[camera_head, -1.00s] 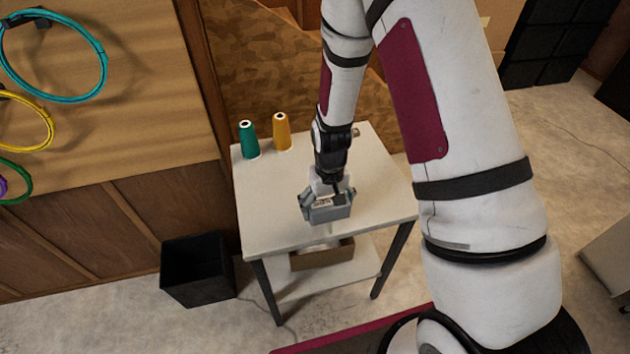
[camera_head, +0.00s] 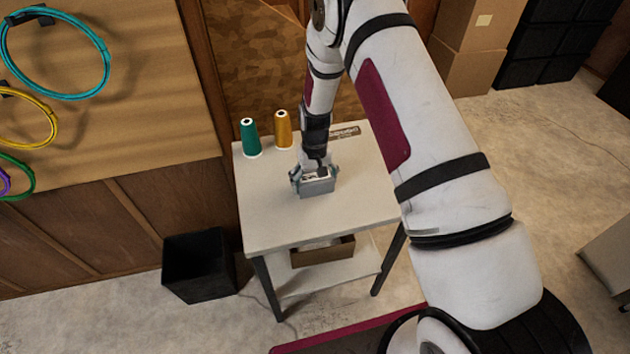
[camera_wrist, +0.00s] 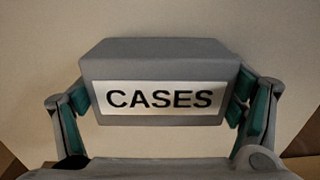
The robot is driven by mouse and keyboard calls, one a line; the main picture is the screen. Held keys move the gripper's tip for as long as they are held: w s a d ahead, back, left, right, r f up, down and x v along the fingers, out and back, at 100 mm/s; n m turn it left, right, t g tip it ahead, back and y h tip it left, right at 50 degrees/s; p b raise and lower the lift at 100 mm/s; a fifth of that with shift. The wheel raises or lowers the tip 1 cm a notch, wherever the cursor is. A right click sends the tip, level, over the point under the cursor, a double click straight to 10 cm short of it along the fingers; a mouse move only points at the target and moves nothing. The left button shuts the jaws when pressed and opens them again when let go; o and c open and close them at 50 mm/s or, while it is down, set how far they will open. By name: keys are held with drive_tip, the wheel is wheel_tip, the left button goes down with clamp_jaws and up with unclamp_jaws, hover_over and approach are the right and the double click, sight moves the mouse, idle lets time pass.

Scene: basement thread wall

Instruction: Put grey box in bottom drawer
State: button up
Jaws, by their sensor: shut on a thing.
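The grey box (camera_head: 318,187) is at the white table (camera_head: 266,211), near its middle in the head view. My gripper (camera_head: 314,177) is shut on it from above. In the wrist view the grey box (camera_wrist: 160,58) fills the space between the two fingers of my gripper (camera_wrist: 162,97), with a white label reading CASES facing the camera. The green finger pads press on both its sides. I cannot tell whether the box touches the tabletop or hangs just above it. No drawer can be made out in these frames.
A green thread cone (camera_head: 250,138) and an orange one (camera_head: 283,130) stand at the table's back left. A brown open box (camera_head: 322,254) sits on the lower shelf. A black bin (camera_head: 197,268) stands on the floor to the left. The table's front left is clear.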

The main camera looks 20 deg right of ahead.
drive_tip(key=shift+f, duration=0.15)
drive_tip(key=o, duration=1.1)
drive_tip(key=shift+c, duration=0.2)
drive_tip(key=shift+o, duration=0.5)
